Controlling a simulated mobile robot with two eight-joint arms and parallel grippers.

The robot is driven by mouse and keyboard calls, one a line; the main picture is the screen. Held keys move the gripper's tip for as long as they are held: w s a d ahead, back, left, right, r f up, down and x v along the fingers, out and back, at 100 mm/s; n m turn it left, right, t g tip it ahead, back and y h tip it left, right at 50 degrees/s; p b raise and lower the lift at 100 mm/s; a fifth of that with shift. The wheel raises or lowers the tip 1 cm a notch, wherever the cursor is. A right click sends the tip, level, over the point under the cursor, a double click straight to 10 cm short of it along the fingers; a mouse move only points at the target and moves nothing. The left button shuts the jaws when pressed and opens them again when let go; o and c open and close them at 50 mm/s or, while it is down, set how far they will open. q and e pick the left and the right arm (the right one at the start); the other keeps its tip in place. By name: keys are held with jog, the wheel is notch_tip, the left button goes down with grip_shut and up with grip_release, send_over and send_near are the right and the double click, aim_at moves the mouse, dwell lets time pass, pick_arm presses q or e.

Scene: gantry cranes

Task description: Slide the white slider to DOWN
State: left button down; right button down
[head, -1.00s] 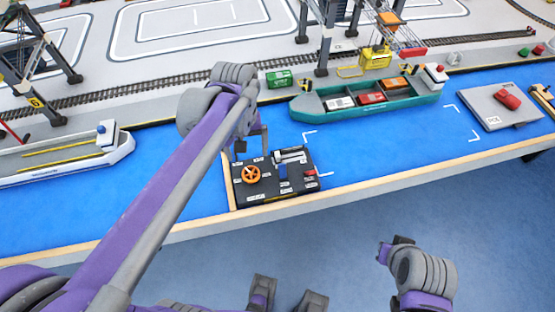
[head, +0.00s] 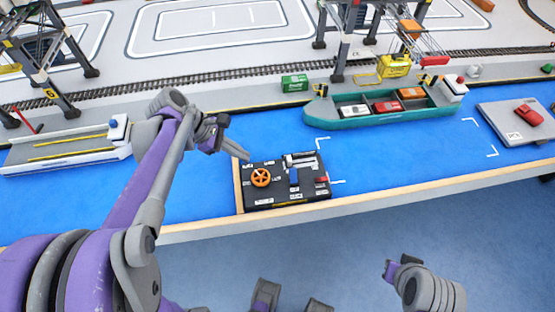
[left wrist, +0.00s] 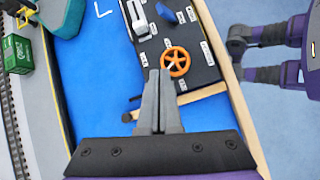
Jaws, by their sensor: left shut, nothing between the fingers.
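The black control panel (head: 262,203) sits at the near edge of the blue table. The white slider (head: 300,159) is at the panel's far side; it also shows in the left wrist view (left wrist: 139,27), near the top. Its label text is too small to read. My left gripper (head: 245,156) is shut and empty, just beyond the panel's far left corner. In the left wrist view its closed fingertips (left wrist: 159,74) point toward the panel, beside the orange wheel (left wrist: 175,61), apart from the slider. My right gripper (head: 391,268) is low at right; its fingers are unclear.
A green ship (head: 375,121) lies beyond to the right, a white ship (head: 70,150) to the left. A wooden rim (head: 200,230) borders the table.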

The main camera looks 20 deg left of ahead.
aim_at(287, 162)
pick_arm(q)
jog(key=w+d+f+n, duration=0.1)
jog(key=f, duration=0.1)
jog(key=w+d+f+n+t+b, duration=0.1)
jog(key=d+f, duration=0.1)
jog(key=w+d+f+n+h, duration=0.1)
jog(key=w+f, duration=0.1)
jog(key=shift+d+f, duration=0.15)
jog(key=shift+f, duration=0.15)
jog(key=w+d, duration=0.1)
jog(key=d, duration=0.1)
jog(key=shift+w+d, duration=0.4)
jog(key=shift+w+d+t, duration=0.15)
jog(key=shift+d+t, duration=0.1)
jog(key=shift+t, duration=0.05)
